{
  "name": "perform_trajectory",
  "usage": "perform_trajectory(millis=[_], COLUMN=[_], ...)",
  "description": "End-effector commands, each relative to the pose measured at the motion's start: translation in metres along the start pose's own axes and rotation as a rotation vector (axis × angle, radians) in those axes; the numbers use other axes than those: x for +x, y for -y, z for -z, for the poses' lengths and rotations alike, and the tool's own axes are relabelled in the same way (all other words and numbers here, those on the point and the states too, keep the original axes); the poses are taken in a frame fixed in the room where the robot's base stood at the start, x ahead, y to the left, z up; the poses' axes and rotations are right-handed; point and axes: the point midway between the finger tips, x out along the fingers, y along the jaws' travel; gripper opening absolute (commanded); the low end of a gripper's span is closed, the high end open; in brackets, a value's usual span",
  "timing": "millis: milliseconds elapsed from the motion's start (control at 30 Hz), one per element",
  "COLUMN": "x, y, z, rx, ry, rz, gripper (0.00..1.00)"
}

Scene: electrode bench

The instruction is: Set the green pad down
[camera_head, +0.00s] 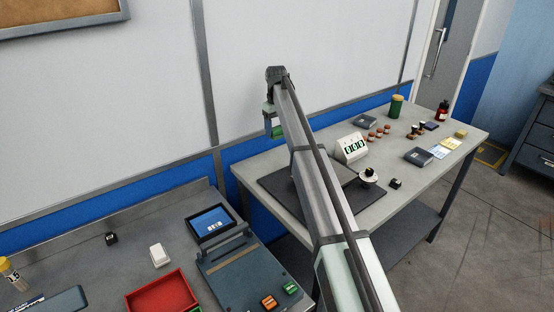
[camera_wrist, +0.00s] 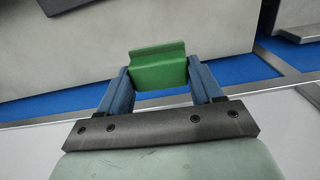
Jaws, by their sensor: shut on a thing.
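The green pad (camera_wrist: 158,68) is a small green block with a raised lip. It sits between the two blue fingers of my gripper (camera_wrist: 160,80) in the wrist view, and the fingers are shut on it. In the head view my gripper (camera_head: 275,128) is raised near the back wall, above the far left end of the right-hand bench. The pad shows there as a small green patch (camera_head: 278,132) at the fingertips, partly hidden by my arm. It is held in the air, apart from the bench.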

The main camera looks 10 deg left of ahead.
Motion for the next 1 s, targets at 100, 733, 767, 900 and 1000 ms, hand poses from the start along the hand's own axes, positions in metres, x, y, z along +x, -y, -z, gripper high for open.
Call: perform_trajectory(millis=[100,733,767,900,1000], x=[0.003,0.073,0.077,0.095,0.101], y=[0.0,0.001,0.001,0.001,0.0], z=[0.0,-0.001,-0.001,-0.001,0.0], rx=[-0.031,-0.036,-0.036,-0.036,-0.036], ry=[0.001,0.001,0.001,0.001,0.001], rz=[0.0,0.001,0.001,0.0,0.0], gripper=[0.35,0.35,0.35,0.35,0.35])
